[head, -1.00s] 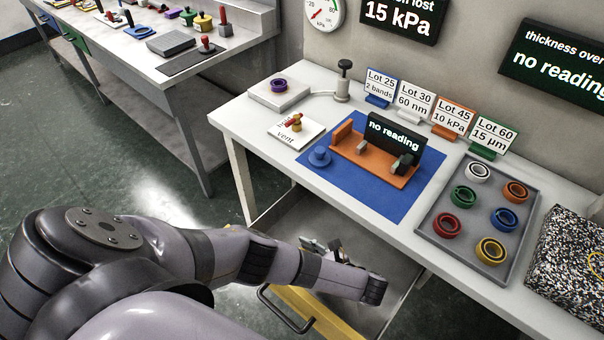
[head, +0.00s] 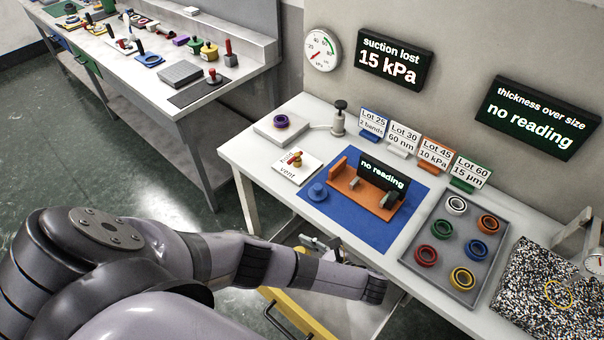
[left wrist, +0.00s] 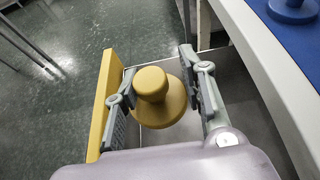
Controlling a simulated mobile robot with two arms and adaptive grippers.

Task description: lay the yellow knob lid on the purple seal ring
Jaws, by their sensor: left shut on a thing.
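The yellow knob lid (left wrist: 155,95) is between the two fingers of my left gripper (left wrist: 157,68) in the left wrist view, its round knob toward the camera. The gripper is shut on it, over the open drawer (left wrist: 238,85); its height above the drawer floor is hard to tell. The purple seal ring (head: 281,121) sits on a pale square block (head: 268,132) at the table's back left corner, well apart from the gripper. My right gripper is out of view.
The drawer's yellow front (left wrist: 103,105) stands left of the gripper; the table edge (left wrist: 262,85) is at right. A vent plate (head: 290,173) with a red and yellow handle lies before the block. A blue mat (head: 345,228), an orange fixture (head: 350,190) and a ring tray (head: 436,268) fill the tabletop.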

